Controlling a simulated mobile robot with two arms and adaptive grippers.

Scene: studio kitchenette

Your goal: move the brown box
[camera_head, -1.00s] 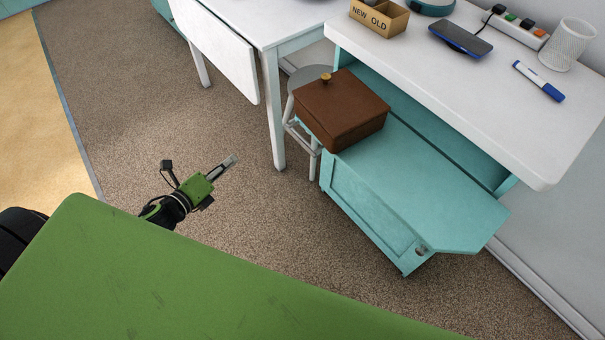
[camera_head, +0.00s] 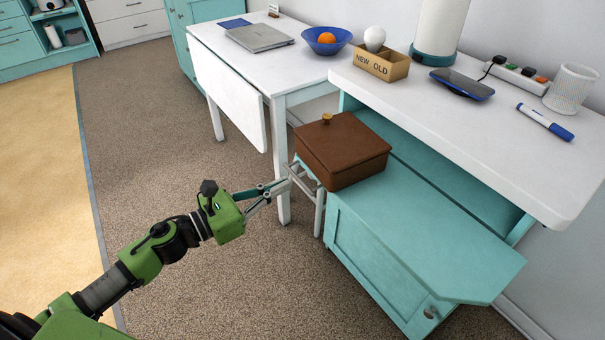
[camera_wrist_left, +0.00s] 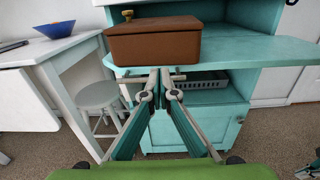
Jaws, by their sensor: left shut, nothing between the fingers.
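The brown box (camera_head: 343,150) has a lid with a small brass knob and sits at the left end of the teal cabinet's top (camera_head: 430,225). It also shows in the wrist view (camera_wrist_left: 155,42), above the fingertips. My left gripper (camera_head: 291,180) is shut and empty, just left of the box and slightly below it. In the wrist view its fingers (camera_wrist_left: 160,75) meet in front of the cabinet, under the box's lower edge. I cannot tell whether they touch anything.
A grey stool (camera_wrist_left: 97,95) stands between the white drop-leaf table (camera_head: 262,65) and the cabinet. The white counter (camera_head: 480,125) overhangs behind the box, with a NEW/OLD box (camera_head: 380,65), a phone (camera_head: 462,84) and a marker (camera_head: 545,121). The cabinet top right of the box is clear.

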